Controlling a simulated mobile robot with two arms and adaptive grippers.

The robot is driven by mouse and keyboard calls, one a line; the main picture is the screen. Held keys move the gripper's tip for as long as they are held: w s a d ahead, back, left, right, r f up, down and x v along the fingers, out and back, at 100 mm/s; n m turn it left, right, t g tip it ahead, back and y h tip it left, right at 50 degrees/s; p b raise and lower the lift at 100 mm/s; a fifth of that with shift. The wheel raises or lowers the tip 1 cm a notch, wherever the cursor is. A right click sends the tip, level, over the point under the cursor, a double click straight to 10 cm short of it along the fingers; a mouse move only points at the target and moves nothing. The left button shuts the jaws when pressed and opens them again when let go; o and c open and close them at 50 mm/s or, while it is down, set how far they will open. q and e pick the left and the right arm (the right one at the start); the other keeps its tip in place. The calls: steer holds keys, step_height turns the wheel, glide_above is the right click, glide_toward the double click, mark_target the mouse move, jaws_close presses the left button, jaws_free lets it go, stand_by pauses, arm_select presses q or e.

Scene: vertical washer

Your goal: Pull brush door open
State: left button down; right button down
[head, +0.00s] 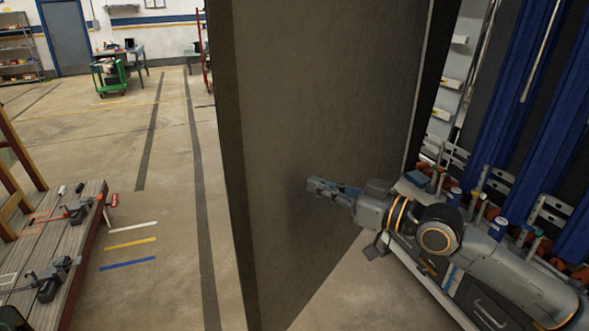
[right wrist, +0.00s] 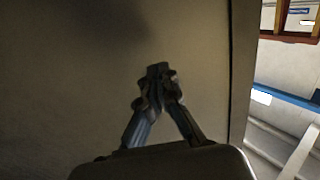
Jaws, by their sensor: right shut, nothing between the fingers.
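The brush door (head: 325,110) is a tall, dark grey-brown panel in the middle of the head view. It stands swung out from the machine at the right, with its free edge toward the left. My right gripper (head: 318,187) is shut and empty at the door's inner face, low on the panel. In the right wrist view the shut fingertips (right wrist: 157,75) are in front of the plain door surface (right wrist: 60,70). I cannot tell whether they touch it. No handle shows on this face. My left gripper is not in view.
Inside the machine at the right hang blue brush strips (head: 512,85) above pipes and fittings. A wooden workbench (head: 85,215) with tools stands at the lower left. A green cart (head: 110,77) stands farther back. The concrete floor (head: 170,160) left of the door is mostly clear.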

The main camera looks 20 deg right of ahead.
mark_target(282, 173)
steer(key=p+x, duration=0.2)
steer(key=x, duration=0.3)
steer(key=shift+r, duration=0.15)
steer(key=shift+w+a+f, duration=0.2)
steer(key=shift+w+a, duration=0.25)
steer(key=shift+w, duration=0.15)
steer(key=shift+p, duration=0.3)
